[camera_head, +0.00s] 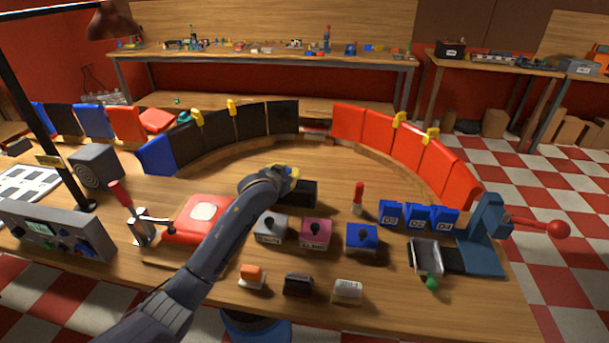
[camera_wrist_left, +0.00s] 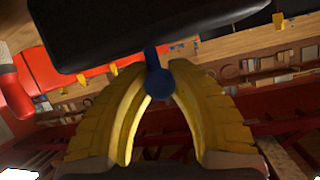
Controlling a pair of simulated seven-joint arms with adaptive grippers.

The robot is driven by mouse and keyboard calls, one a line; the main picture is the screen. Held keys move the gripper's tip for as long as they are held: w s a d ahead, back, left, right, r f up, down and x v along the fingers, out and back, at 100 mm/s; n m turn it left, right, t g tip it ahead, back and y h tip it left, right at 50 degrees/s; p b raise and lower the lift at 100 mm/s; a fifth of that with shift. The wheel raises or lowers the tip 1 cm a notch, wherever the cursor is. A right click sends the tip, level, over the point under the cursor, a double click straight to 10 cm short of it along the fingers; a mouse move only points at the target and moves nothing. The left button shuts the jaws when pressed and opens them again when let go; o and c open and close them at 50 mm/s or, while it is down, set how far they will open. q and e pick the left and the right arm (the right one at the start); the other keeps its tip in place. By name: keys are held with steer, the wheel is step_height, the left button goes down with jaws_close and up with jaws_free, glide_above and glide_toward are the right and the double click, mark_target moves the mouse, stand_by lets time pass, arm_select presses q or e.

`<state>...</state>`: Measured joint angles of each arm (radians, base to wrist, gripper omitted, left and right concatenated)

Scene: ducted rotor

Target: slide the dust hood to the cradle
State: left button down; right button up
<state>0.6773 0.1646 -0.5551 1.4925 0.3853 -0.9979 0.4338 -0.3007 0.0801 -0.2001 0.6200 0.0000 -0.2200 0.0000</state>
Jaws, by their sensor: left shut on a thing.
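A black box-shaped piece (camera_head: 303,192), which I take for the dust hood, is at the middle of the wooden table. It fills the top of the left wrist view (camera_wrist_left: 150,28), with a blue stem and round knob (camera_wrist_left: 159,82) below it. My left gripper (camera_head: 286,171) has yellow fingers and is shut on this knob; in the left wrist view the fingers (camera_wrist_left: 160,92) close around it. The hood's far side is hidden. I cannot tell for sure which thing is the cradle. My right gripper is not in view.
A red peg (camera_head: 358,197) stands right of the hood. Grey (camera_head: 271,228), maroon (camera_head: 317,232) and blue (camera_head: 362,238) knobbed blocks sit in front. A blue press with a red handle (camera_head: 485,235) is at right. Red (camera_head: 380,127) and black panels curve behind; table between is clear.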

arm_select(q)
steer(key=w+a, duration=0.2)
steer(key=a, duration=0.9)
steer(key=w+a, duration=0.1)
steer(key=a, duration=1.1)
steer(key=shift+w+a, duration=0.2)
steer(key=shift+w, duration=0.15)
steer(key=c, duration=1.3)
jaws_free()
steer(key=shift+a, duration=0.15)
steer(key=shift+o, duration=1.3)
steer(key=v, duration=1.2)
